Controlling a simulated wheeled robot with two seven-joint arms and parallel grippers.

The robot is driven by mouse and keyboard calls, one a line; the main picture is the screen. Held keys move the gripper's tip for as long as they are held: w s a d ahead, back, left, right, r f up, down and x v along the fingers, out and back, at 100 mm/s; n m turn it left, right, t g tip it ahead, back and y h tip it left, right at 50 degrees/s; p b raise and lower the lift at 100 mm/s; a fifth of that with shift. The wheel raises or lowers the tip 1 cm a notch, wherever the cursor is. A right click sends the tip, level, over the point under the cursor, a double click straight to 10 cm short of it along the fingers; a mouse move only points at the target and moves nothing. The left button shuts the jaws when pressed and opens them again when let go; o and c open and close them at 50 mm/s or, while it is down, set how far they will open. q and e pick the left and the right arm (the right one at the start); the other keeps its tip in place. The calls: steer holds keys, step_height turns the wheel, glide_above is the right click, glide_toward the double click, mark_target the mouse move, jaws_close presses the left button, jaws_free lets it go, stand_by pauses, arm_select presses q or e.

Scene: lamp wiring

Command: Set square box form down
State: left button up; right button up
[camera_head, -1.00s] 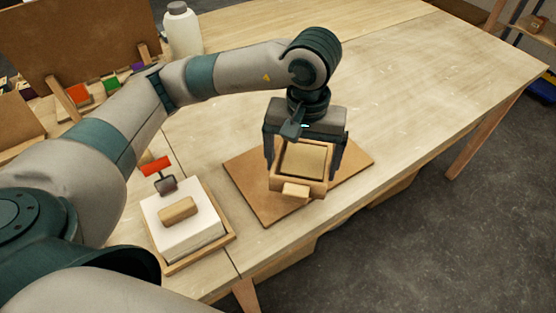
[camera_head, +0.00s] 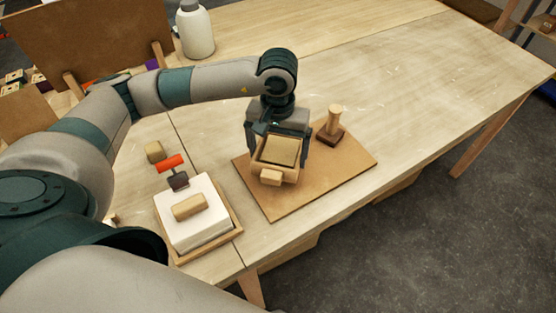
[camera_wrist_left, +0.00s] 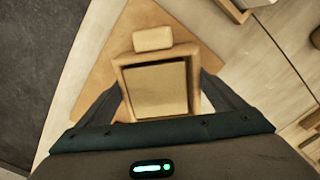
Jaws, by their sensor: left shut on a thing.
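The square box form (camera_head: 289,175) is a light wooden frame with a flat tan inside and a small block handle on its near side. My left gripper (camera_head: 278,158) is shut on it, with a finger on each side. The form is level over the left part of the brown board (camera_head: 345,165). I cannot tell whether it touches the board. In the left wrist view the form (camera_wrist_left: 193,88) sits between the fingers of my left gripper (camera_wrist_left: 160,85). My right gripper is not in view.
A wooden tamper (camera_head: 333,127) with a dark base stands on the board's back right. At left, a tray (camera_head: 210,250) holds a white block (camera_head: 205,225) with a wooden piece on top. A red-handled tool (camera_head: 171,163) lies behind it. The table's right side is clear.

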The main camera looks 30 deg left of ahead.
arm_select(q)
steer(key=shift+f+p, duration=0.5)
steer(key=shift+p, duration=0.05)
steer(key=shift+f+p, duration=0.5)
steer(key=shift+f, duration=0.9)
steer(key=shift+f, duration=0.2)
steer(key=o, duration=1)
